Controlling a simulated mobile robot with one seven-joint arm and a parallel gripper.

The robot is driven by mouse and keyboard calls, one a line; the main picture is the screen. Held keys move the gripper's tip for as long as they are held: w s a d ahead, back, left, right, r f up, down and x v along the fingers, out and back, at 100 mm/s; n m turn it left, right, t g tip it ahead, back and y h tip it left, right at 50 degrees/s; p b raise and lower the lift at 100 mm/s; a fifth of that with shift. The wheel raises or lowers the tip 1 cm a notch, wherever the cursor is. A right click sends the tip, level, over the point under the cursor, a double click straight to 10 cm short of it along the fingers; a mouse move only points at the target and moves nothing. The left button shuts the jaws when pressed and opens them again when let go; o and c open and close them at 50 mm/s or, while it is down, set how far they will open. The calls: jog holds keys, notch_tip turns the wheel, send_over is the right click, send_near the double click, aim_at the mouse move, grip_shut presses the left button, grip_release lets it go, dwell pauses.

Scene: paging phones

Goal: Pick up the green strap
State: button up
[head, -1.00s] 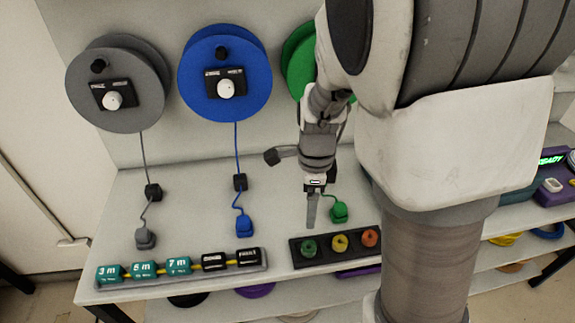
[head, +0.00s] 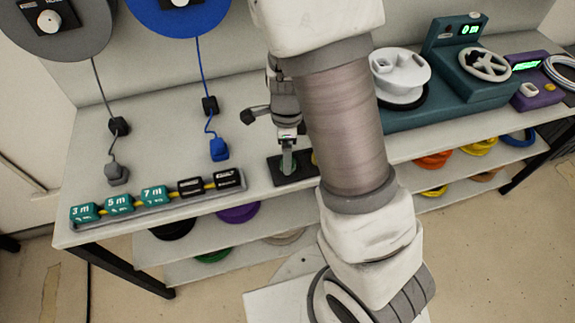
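The green strap (head: 283,170) appears to be the small green roll in the left slot of a black holder (head: 278,181) near the front edge of the bench. My gripper (head: 287,166) points down right at the green roll, and its fingers cover part of it. I cannot tell whether the fingers touch it or how far apart they are. My arm hides most of the holder; only a sliver of the yellow roll (head: 315,158) shows.
A tray of labelled blocks (head: 160,204) lies to the left. A teal machine with a white reel (head: 400,73) stands to the right. Coloured coils lie on lower shelves.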

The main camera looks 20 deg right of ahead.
notch_tip(320, 180, down, 4)
jog(key=shift+w+d+r+b, duration=0.1)
jog(key=shift+w+d+b, duration=0.05)
jog(key=shift+b, duration=0.35)
jog(key=shift+r, duration=0.1)
grip_shut()
